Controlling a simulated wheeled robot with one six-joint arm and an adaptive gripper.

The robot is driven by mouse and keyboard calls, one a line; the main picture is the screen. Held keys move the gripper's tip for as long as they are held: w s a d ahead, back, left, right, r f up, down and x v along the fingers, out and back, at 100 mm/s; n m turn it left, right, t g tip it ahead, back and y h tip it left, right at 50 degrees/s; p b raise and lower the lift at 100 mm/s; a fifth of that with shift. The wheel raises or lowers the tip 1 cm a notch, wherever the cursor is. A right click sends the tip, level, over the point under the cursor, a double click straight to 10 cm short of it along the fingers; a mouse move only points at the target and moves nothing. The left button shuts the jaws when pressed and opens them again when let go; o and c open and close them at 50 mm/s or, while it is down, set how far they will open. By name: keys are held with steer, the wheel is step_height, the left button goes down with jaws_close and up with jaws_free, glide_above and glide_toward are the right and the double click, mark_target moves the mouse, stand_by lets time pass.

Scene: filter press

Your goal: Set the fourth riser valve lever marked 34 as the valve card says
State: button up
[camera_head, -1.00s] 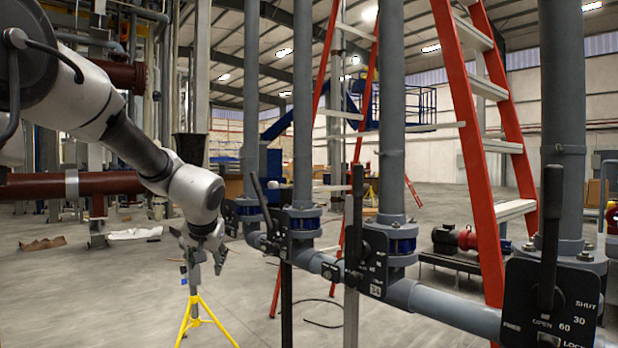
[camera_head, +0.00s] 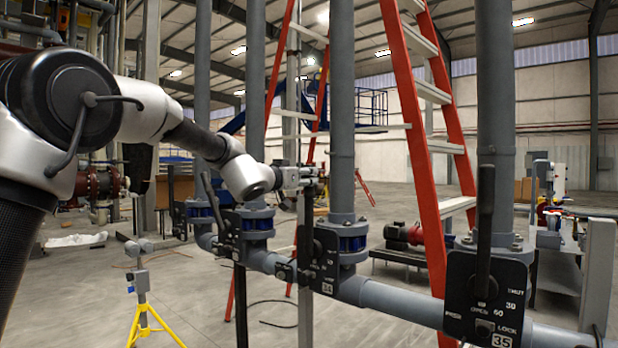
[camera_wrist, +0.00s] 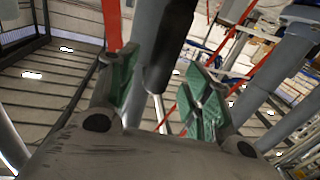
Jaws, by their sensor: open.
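The valve marked 34 (camera_head: 327,288) sits on the third riser from the left in the head view, with a black dial plate. Its dark lever (camera_head: 308,222) stands about upright in front of the riser. My gripper (camera_head: 312,178) is at the lever's top end. In the wrist view my gripper (camera_wrist: 165,90) is open, with green-padded fingers on either side of a dark bar, which looks like this lever (camera_wrist: 174,45). I cannot tell whether either pad touches it. The dial's marks are too small to read. I see no readable valve card.
The valve marked 35 (camera_head: 502,340) stands to the right with its lever (camera_head: 485,235) upright. Other valve levers (camera_head: 212,198) stand to the left. A red ladder (camera_head: 415,140) rises behind the pipes. A yellow tripod (camera_head: 140,325) stands on open floor at left.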

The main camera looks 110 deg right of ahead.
mark_target(306, 176)
steer(key=shift+x, duration=2)
steer(key=shift+w, duration=0.1)
jaws_close()
